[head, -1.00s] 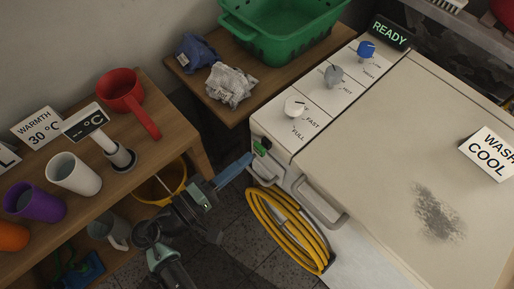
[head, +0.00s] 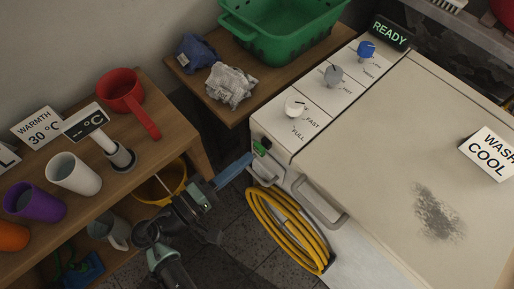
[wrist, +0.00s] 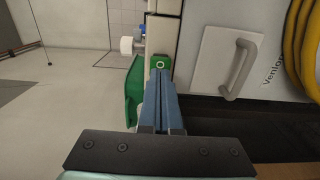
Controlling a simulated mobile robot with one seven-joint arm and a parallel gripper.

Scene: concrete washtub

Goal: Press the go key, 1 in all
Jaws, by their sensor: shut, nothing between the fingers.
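The green go key (head: 262,144) is on the front of the pale washing machine, near its upper left corner, with a dark part next to it. In the wrist view the green key (wrist: 160,62) has a round pale mark and lies just beyond my fingertips. My gripper (head: 249,159) has blue fingers, shut and empty, pointing toward the key from the left and slightly below. In the wrist view my gripper (wrist: 161,84) lines up with the key. A small gap seems to remain; I cannot tell contact for sure. The display (head: 389,33) reads READY.
The machine (head: 375,125) has white, grey and blue knobs on top and a door handle (head: 322,203) in front. A yellow hose (head: 285,230) hangs below the key. A wooden shelf (head: 150,180) with mugs is at left, a green basket (head: 285,35) behind.

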